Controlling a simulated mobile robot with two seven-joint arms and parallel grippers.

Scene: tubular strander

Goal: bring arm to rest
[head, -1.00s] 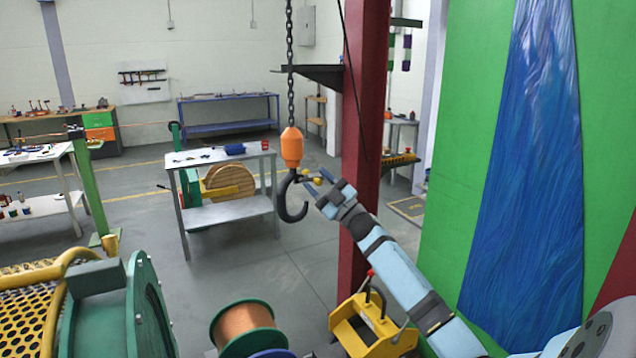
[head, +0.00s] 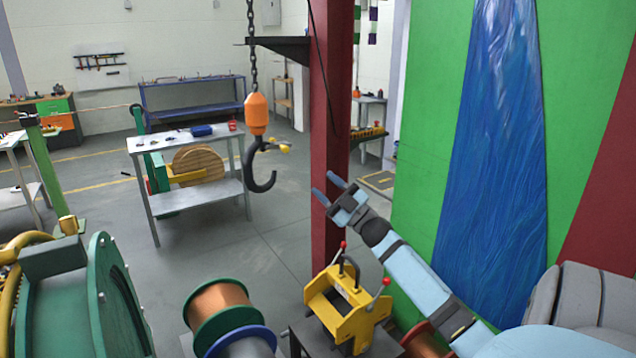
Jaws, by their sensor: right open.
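My right arm comes in from the lower right in the head view, a light blue arm with dark joints. My right gripper (head: 333,189) is at its end, in front of the dark red post (head: 330,110). Its two light blue fingers are spread apart and nothing shows between them. An orange hook block (head: 256,114) with a dark hook (head: 262,178) hangs on a chain to the left of the gripper, apart from it. My left gripper is outside the view.
Copper spools (head: 218,305) and a green flanged machine (head: 75,305) are at the lower left. A green panel with blue sheeting (head: 490,170) stands to the right. Open floor (head: 225,255) lies in the middle.

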